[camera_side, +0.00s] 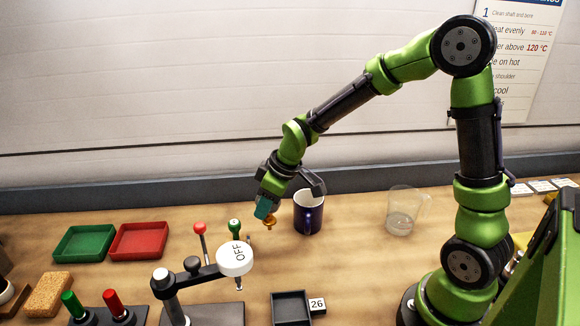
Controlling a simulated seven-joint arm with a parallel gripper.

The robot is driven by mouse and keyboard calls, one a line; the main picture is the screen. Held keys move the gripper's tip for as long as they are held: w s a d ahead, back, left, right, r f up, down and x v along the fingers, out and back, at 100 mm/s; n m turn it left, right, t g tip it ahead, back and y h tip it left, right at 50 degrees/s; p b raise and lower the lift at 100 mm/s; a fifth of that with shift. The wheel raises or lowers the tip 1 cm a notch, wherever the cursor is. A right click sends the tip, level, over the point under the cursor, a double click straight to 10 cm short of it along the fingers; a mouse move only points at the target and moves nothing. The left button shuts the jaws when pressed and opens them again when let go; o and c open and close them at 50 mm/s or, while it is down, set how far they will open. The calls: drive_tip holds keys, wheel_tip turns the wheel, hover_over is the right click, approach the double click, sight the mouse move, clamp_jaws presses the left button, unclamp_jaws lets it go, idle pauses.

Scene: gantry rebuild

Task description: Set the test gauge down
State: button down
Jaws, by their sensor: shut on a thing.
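My gripper (268,197) hangs above the middle of the table, tilted down to the left. It is shut on the test gauge (264,208), which I take to be the teal piece with a brass fitting pointing down. The gauge appears to be held clear of the tabletop. Its face cannot be made out, and the gripper hides its upper part.
A dark blue mug (308,212) stands just right of the gauge. Left are a white OFF disc (234,259) on a dark arm, red and green knobs, and red (139,241) and green (84,243) trays. A black tray (291,308) sits in front; a glass beaker (403,212) stands right.

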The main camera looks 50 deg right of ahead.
drive_tip(key=shift+w+a+f, duration=0.2)
drive_tip(key=shift+w+f, duration=0.65)
drive_tip(key=shift+w, duration=1.8)
drive_tip(key=shift+w+a+f, duration=0.15)
drive_tip(key=shift+w+f, duration=0.75)
drive_tip(key=shift+w, duration=1.7)
drive_tip(key=shift+w+a+f, duration=0.2)
drive_tip(key=shift+w+f, duration=0.65)
drive_tip(key=shift+w, duration=1.8)
drive_tip(key=shift+f, duration=0.1)
drive_tip(key=c, duration=0.8)
unclamp_jaws()
drive_tip(key=shift+f, duration=0.1)
drive_tip(key=shift+c, duration=0.2)
